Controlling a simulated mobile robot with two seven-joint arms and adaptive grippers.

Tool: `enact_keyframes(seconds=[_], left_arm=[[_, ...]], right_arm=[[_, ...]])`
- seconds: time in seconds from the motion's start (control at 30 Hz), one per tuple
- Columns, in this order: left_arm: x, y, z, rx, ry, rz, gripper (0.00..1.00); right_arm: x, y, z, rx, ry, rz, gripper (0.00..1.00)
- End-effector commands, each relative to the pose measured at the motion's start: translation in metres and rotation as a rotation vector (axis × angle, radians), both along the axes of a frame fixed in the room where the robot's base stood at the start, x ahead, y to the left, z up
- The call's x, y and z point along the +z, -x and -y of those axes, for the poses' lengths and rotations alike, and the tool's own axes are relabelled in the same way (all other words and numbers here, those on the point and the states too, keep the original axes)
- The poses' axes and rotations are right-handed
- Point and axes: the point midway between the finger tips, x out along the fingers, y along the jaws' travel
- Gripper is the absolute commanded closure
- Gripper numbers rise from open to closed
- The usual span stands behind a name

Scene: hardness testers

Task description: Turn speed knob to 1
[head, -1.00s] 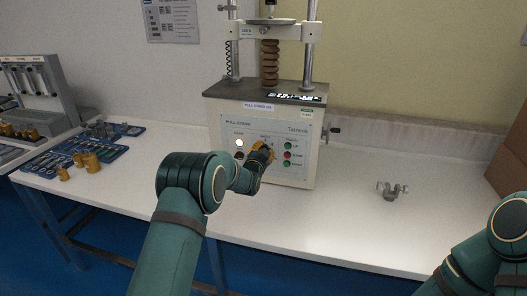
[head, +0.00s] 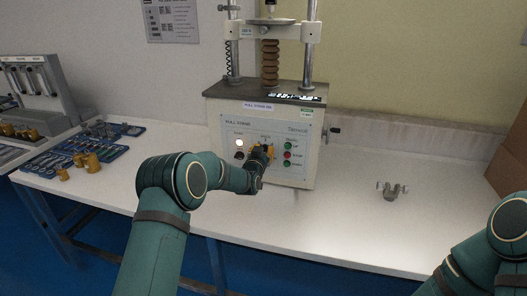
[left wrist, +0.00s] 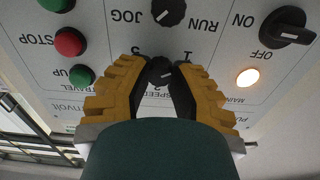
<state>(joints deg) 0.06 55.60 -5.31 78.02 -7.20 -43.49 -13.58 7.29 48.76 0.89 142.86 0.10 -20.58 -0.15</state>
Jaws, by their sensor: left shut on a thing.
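The pull stand (head: 262,130) is a pale cabinet with a control panel, standing on the white bench. The knob's pointer is too small to read surely. In the head view the gripper hides the knob. My right gripper is out of view.
A JOG/RUN knob (left wrist: 168,12), an ON/OFF knob (left wrist: 288,26), a lit lamp (left wrist: 247,78), a red STOP button (left wrist: 70,42) and green buttons are close around the speed knob. A metal fitting (head: 391,190) lies on the bench at right. Bench space between is clear.

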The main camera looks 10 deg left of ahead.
Motion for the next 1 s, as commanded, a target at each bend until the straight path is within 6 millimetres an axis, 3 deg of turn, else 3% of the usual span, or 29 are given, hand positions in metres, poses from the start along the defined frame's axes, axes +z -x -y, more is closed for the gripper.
enact_keyframes(seconds=[0.37,0.4,0.5,0.83,1.0], left_arm=[[-0.001,0.000,-0.001,0.001,0.004,-0.002,1.00],[-0.001,0.000,-0.001,0.001,0.004,-0.003,0.73],[-0.001,0.000,-0.001,0.001,0.004,-0.002,0.44],[-0.001,0.001,0.000,0.000,0.003,-0.002,0.44],[-0.001,0.012,0.000,-0.001,0.004,-0.002,0.44]], right_arm=[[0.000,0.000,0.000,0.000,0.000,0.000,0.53],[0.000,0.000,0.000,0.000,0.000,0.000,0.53],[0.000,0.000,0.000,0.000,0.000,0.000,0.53],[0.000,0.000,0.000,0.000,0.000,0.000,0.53],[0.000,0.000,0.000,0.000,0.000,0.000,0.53]])
